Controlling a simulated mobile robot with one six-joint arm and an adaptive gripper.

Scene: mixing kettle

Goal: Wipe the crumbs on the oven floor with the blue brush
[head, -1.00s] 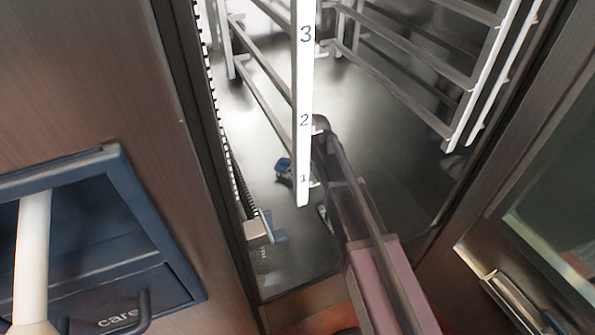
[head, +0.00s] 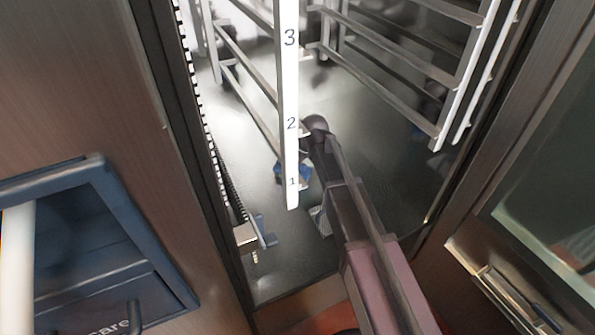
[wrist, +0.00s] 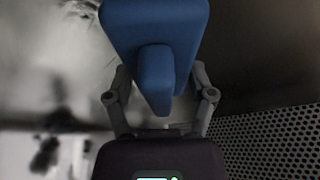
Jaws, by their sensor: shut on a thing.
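The blue brush (wrist: 155,40) fills the upper middle of the wrist view. My gripper (wrist: 158,90) is shut on its narrow grip, one finger on each side. In the head view a small part of the blue brush (head: 279,172) shows behind the numbered white rack post, low inside the oven. My arm reaches in through the opening and, with the post, hides most of the gripper there. The dark grey oven floor (head: 385,180) shows on both sides of my arm. I cannot make out crumbs on it, nor whether the brush touches it.
The white rack post (head: 289,100) stands upright just beside my arm. Rack rails (head: 385,45) run along both sides. A small metal block with a blue tab (head: 247,237) sits at the left door edge. An open glass door (head: 560,200) is on the right.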

